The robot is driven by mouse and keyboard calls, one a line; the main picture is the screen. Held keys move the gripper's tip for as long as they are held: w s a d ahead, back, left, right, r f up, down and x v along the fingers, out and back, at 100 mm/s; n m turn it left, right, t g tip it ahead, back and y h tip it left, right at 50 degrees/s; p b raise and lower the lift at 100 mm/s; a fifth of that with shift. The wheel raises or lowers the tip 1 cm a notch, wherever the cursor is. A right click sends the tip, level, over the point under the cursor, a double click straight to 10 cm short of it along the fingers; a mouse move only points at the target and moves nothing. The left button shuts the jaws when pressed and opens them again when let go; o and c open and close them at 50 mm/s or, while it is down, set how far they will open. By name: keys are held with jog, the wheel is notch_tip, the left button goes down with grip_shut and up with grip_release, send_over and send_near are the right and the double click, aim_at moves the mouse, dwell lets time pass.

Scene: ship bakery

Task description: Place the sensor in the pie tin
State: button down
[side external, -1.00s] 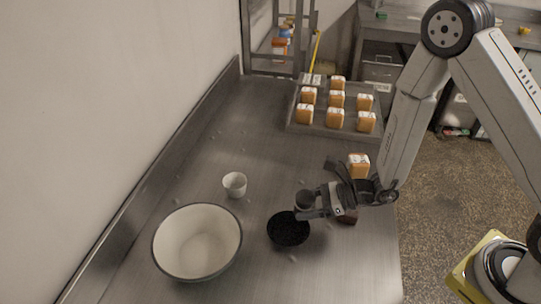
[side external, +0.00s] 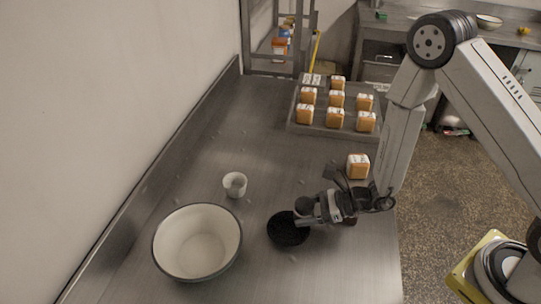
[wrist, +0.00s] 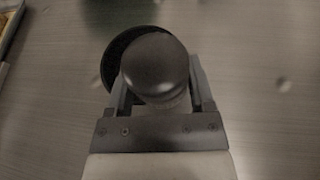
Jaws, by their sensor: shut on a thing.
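The sensor (wrist: 154,66) is a dark, rounded, dome-topped thing between my gripper's fingers in the wrist view. It also shows as a small dark knob (side external: 304,205) in the side view. My gripper (wrist: 157,92) is shut on it; in the side view my gripper (side external: 310,218) reaches in from the right. The pie tin (side external: 285,231) is a black round dish on the steel counter. The sensor is at the tin's right edge in the side view. In the wrist view it covers much of the tin (wrist: 110,62). I cannot tell whether they touch.
A large white bowl (side external: 198,242) stands left of the tin, with a small white cup (side external: 235,184) behind it. One loaf (side external: 358,166) stands behind my gripper. A tray (side external: 318,131) of several loaves is at the back. The steel counter (side external: 265,150) is otherwise mostly clear.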

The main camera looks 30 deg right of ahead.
jog(key=shift+f, duration=0.15)
grip_release()
jog(key=shift+r, duration=0.5)
jog(key=shift+s+d+r, duration=0.1)
jog(key=shift+d+r, duration=0.1)
jog(key=shift+r, duration=0.05)
jog(key=v, duration=1.1)
jog(key=shift+s+d, duration=0.2)
